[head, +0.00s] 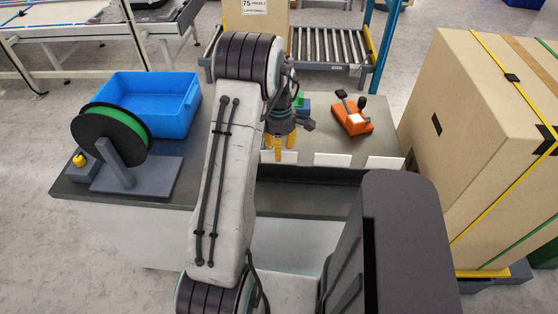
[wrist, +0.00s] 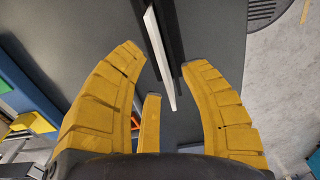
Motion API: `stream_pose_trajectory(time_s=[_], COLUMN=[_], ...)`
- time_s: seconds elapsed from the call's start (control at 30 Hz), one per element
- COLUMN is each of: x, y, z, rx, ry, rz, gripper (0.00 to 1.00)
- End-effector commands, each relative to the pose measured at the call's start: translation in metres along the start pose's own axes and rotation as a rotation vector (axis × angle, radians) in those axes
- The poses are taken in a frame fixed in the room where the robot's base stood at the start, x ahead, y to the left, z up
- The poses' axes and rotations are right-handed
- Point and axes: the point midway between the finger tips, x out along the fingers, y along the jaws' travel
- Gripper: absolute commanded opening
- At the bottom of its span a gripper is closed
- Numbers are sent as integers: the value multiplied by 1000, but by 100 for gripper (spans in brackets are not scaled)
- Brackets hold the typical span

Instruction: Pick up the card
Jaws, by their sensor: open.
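Several white cards stand in a row along the table's front edge in the head view. The left card (head: 284,157) is under my gripper (head: 279,150), partly hidden by its yellow fingers. A middle card (head: 332,160) and a right card (head: 385,163) stand to its right. In the wrist view a thin white card (wrist: 160,58) shows nearly edge-on beside a black strip. It lies between the tips of my open gripper (wrist: 165,64), with a gap on both sides. Contact is not visible. I cannot tell which card the task means.
The dark table (head: 195,190) holds a blue bin (head: 165,108), a black and green spool on a stand (head: 125,178) and an orange device (head: 352,118). A small green object (head: 304,104) sits behind my gripper. A large cardboard box (head: 470,130) stands right of the table.

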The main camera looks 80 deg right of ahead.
Motion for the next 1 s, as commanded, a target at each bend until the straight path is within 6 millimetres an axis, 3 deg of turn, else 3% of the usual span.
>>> stream_pose_trajectory(time_s=[0.2,0.53,1.0], x=[18,21,21], y=[0,0,0], z=[0,0,0], rx=[0,0,0], ry=[0,0,0], rz=[-2,1,1], gripper=[40,42,0])
